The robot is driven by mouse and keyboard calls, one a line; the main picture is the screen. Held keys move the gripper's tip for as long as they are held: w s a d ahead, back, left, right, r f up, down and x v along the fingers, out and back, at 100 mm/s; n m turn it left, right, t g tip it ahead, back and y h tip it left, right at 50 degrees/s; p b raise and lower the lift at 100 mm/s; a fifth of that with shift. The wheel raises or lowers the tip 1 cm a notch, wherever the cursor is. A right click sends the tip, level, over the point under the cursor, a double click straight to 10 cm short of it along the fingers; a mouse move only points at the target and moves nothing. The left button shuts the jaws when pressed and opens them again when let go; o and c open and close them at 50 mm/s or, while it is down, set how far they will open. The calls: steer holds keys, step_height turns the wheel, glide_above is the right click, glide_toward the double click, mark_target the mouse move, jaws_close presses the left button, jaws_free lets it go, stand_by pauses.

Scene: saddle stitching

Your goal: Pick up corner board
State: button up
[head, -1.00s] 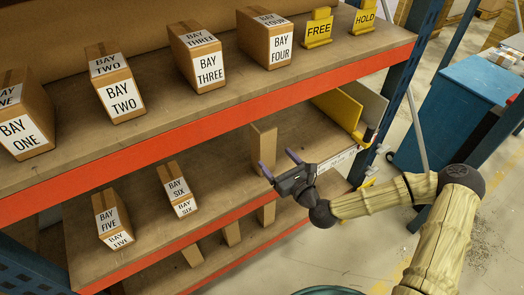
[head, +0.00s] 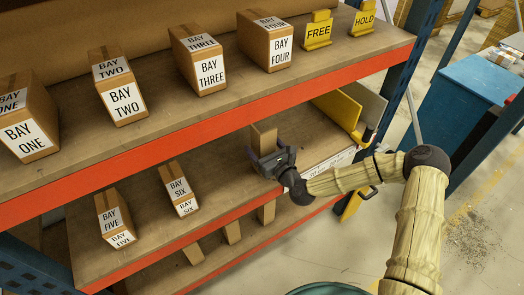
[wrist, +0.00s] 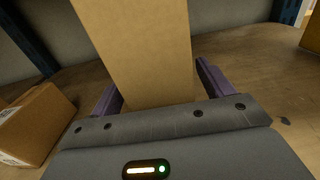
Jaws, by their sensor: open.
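The corner board (head: 264,136) is a plain tan upright piece standing on the middle shelf, right of the BAY SIX box. In the wrist view the corner board (wrist: 140,45) rises tall in front of the palm. My gripper (head: 270,156) is open, with its purple fingers on either side of the board's lower part. In the wrist view a gap shows between the board and the right finger; the left finger looks close to the board's edge. The board's lower end is partly hidden by my gripper.
BAY SIX (head: 178,188) and BAY FIVE (head: 114,219) boxes stand to the left on the same shelf. The upper shelf's orange beam (head: 200,134) runs above. Yellow and grey panels (head: 338,108) stand at the right end. More tan pieces (head: 232,232) show below.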

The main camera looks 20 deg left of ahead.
steer(key=shift+w+a, duration=0.2)
stand_by(0.4)
steer(key=c, duration=1.1)
steer(key=shift+r, duration=0.1)
